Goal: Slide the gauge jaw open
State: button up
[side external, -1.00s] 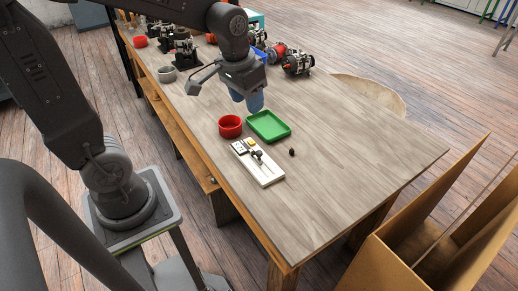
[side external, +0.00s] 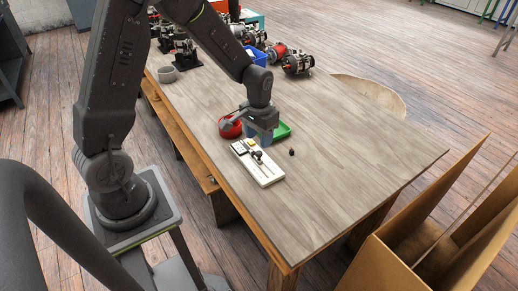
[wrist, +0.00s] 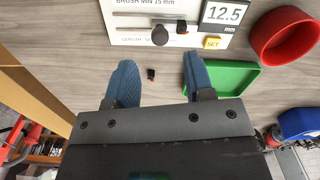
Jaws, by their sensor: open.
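The gauge is a white board (side external: 266,174) on the table, and it also shows at the top of the wrist view (wrist: 130,38). It has a thin rail (wrist: 138,16) with a dark round knob (wrist: 160,36), a display (wrist: 226,12) reading 12.5 mm and a yellow SET button (wrist: 212,42). The print on it reads "BRUSH MIN 15 mm". My gripper (wrist: 160,68) has two blue fingers, spread apart and empty. In the side view my gripper (side external: 264,142) points down near the display end of the board. The fingers are apart from the knob.
A red bowl (wrist: 284,34) and a green tray (wrist: 236,78) lie close to the gauge. A small dark piece (wrist: 151,73) lies on the table, and it shows right of the board in the side view (side external: 292,152). The table's right part is clear.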

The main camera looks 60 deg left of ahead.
aim_at(259, 153)
jog(key=shift+f, duration=2.65)
jog(key=shift+c, duration=0.4)
grip_shut()
jog(key=shift+d, duration=0.1)
